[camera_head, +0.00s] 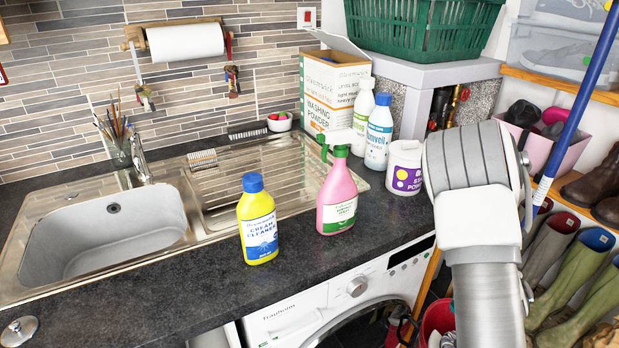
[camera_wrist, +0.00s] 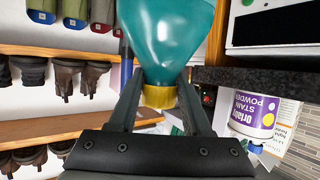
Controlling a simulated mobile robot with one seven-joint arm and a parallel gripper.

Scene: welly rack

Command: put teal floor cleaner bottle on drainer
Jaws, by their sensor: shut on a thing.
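The teal floor cleaner bottle (camera_wrist: 163,38) shows in the wrist view, with its yellow cap (camera_wrist: 160,97) toward my gripper. My gripper (camera_wrist: 160,85) is shut on it near the cap, one finger on each side. The bottle's far end is cut off by the frame's top edge.
A yellow cream cleaner bottle (camera_head: 259,225) and a pink spray bottle (camera_head: 338,200) stand at the drainer's front edge. A stain powder tub (camera_head: 404,166), white bottles (camera_head: 378,135) and a washing powder box (camera_head: 330,88) stand to its right. Boots (camera_head: 570,265) stand at far right.

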